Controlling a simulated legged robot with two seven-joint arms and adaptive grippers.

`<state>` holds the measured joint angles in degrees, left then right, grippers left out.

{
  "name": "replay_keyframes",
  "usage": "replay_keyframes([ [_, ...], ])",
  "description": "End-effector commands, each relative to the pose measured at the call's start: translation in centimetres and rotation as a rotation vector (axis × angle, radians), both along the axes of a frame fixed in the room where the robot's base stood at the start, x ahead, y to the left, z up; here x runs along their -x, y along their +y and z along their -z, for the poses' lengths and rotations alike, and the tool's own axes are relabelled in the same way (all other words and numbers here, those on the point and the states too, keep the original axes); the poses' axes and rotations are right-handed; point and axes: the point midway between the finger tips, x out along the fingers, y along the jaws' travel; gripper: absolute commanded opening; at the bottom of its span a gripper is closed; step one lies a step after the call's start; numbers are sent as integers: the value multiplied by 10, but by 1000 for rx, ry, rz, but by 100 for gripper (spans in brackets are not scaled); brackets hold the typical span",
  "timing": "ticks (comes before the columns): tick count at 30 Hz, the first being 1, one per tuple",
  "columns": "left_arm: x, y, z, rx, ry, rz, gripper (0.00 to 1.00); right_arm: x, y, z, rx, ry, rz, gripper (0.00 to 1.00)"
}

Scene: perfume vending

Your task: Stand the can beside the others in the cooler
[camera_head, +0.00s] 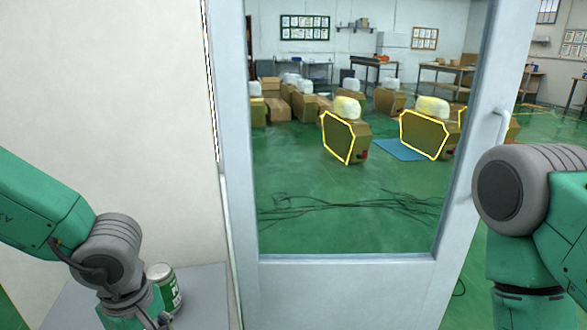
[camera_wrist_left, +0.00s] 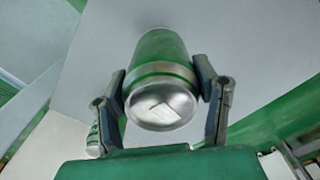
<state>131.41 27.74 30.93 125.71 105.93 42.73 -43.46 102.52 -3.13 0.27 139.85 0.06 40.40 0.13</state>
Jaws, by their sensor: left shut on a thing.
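A green can with a silver end (camera_wrist_left: 160,85) is between the two fingers of my left gripper (camera_wrist_left: 162,75) in the left wrist view. The fingers are shut on its sides, and its silver end faces the camera. In the head view a green and white can (camera_head: 163,286) shows beside my left wrist at the bottom left, over a grey surface. I cannot tell whether it is the held one. A large glass door (camera_head: 345,262) with a pale frame fills the middle. The cooler's inside and other cans in it cannot be made out. My right gripper is out of view.
A grey tabletop (camera_head: 205,300) lies under the left wrist, by a white wall panel (camera_head: 110,90). The door handle (camera_head: 503,125) is close to my right arm. Boxes (camera_head: 343,138) and cables (camera_head: 350,207) show on the green floor through the glass.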

Motion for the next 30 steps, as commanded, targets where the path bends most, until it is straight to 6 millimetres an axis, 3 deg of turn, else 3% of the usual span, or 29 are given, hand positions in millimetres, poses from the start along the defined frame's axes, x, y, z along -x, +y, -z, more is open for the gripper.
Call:
replay_keyframes([
  [18, 0, -1, 18, 2, 2, 929, 12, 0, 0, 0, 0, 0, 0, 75],
  [24, 0, -2, 20, 2, 1, 1092, 12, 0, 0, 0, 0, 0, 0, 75],
  [30, 1, -2, 22, 5, 1, 1135, 12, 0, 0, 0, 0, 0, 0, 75],
])
